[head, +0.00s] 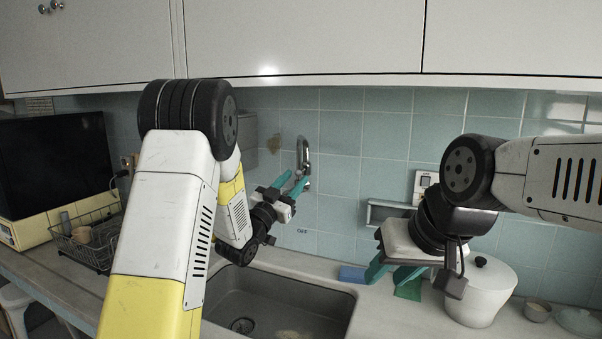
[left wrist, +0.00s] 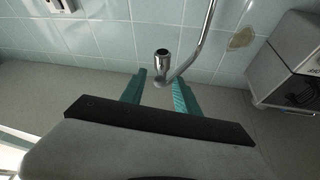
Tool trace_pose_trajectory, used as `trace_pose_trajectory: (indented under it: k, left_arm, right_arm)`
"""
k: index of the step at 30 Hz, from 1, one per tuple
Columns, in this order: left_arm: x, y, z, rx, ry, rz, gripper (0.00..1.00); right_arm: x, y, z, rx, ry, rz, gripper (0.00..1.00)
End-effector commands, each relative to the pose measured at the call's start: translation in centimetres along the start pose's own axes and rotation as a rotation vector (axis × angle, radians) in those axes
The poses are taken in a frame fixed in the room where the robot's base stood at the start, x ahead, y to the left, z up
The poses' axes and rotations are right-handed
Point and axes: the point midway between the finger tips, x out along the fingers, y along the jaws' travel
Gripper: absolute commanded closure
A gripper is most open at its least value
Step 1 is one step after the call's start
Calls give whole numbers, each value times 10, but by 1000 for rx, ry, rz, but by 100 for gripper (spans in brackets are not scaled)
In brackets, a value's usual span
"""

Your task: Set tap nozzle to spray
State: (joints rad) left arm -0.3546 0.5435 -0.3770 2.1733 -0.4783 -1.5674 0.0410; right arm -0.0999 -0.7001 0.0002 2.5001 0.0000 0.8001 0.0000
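The tap (head: 302,150) is a metal curved spout on the tiled wall above the sink. In the left wrist view its nozzle (left wrist: 162,63) is a short dark-mouthed cylinder at the spout's end. My left gripper (head: 292,182) is open, its teal fingers raised at the tap. In the left wrist view the nozzle end appears just beyond and between the fingertips of my left gripper (left wrist: 158,85); I cannot tell whether they touch. My right gripper (head: 391,274) is open and empty, pointing down over the counter right of the sink.
The grey sink (head: 335,296) lies below the tap. A white pot (head: 480,292) stands close to my right gripper. A blue sponge (head: 352,274) lies behind the sink's right end. A wire rack (head: 85,250) stands at left. White cupboards (head: 300,35) overhang the counter.

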Motion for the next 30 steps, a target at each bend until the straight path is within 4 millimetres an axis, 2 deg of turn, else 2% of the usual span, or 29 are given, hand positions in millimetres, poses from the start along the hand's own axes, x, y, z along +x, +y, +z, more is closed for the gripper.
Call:
trace_pose_trajectory:
  k: [3, 9, 19, 25, 30]
  left_arm:
    - [20, 1, 0, 2, 1, 2, 62]
    - [41, 0, 0, 1, -1, 0, 62]
    - [45, -1, 0, 1, -2, -1, 62]
    - [45, -1, 0, 0, -2, -2, 100]
    - [45, 0, 0, 1, -3, -4, 100]
  right_arm:
    - [0, 0, 0, 0, 0, 0, 64]
    - [0, 0, 0, 0, 0, 0, 64]
    - [0, 0, 0, 0, 0, 0, 64]
    - [0, 0, 0, 0, 0, 0, 64]
    - [0, 0, 0, 0, 0, 0, 64]
